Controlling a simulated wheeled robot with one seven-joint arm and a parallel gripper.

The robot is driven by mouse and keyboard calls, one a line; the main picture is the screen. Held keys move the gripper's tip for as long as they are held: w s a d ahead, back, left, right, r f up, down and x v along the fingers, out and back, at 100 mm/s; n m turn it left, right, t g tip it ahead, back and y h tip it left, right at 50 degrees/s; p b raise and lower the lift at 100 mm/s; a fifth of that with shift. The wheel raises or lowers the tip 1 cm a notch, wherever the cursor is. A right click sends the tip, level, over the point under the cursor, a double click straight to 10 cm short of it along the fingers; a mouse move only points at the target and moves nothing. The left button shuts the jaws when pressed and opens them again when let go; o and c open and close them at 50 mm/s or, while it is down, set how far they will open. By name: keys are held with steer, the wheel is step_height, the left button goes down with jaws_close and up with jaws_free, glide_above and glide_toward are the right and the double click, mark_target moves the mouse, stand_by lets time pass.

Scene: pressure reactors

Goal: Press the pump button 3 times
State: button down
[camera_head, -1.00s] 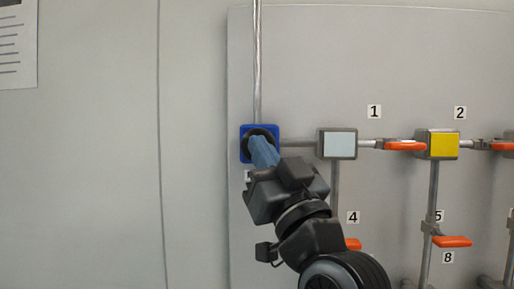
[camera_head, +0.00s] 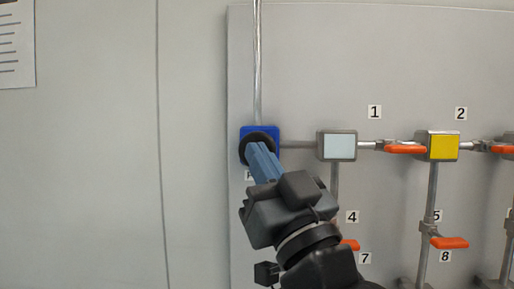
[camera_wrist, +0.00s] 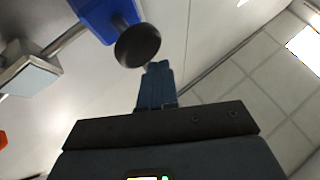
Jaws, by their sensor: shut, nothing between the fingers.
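The pump button is a round black knob (camera_head: 257,142) on a blue square box (camera_head: 272,131) at the left of the panel. In the wrist view the black knob (camera_wrist: 138,45) stands out from the blue box (camera_wrist: 96,18). My gripper (camera_head: 255,148) has blue fingers and is shut and empty. Its tips overlap the lower part of the knob in the head view. In the wrist view the fingertips (camera_wrist: 157,67) lie just beside and below the knob, with a small gap seen. The label under the box is mostly hidden by my gripper.
A light-blue square box (camera_head: 340,146) and a yellow one (camera_head: 442,146) are joined by pipes on the grey panel. Orange valve handles (camera_head: 405,149) stick out near numbered labels. The wall at left is bare except for a paper sheet (camera_head: 15,42).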

steer(key=s+p, duration=0.2)
steer(key=s, duration=0.3)
steer(key=shift+a+p, duration=0.1)
steer(key=shift+p, duration=0.2)
stand_by(2.7)
